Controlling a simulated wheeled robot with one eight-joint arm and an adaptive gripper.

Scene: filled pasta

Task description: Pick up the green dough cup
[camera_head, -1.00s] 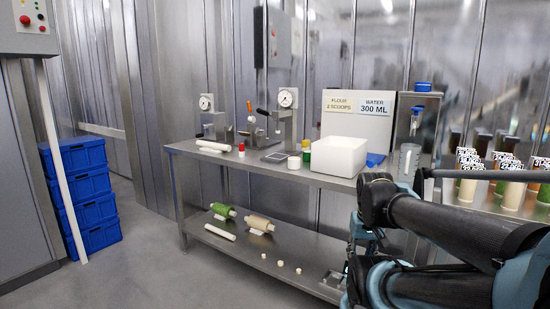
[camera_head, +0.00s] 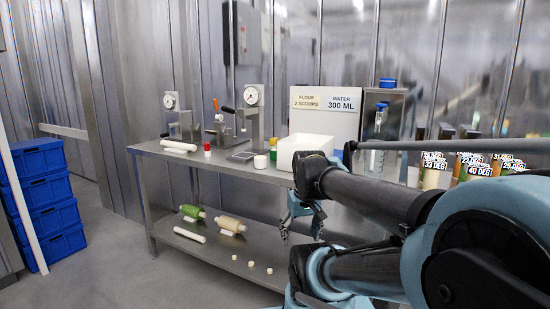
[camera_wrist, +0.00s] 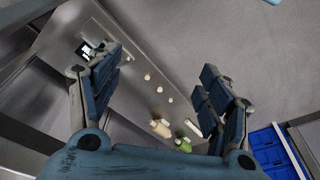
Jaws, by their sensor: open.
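A red-topped cup (camera_head: 207,149) stands further left. My gripper (camera_head: 300,231) is open and empty in front of the counter, below its top and to the right of the green cup, well apart from it.
The lower shelf (camera_head: 190,255) holds a green roll (camera_head: 193,211), a cream roll (camera_head: 229,224) and several small white pieces. Blue crates (camera_head: 42,190) stand at the left.

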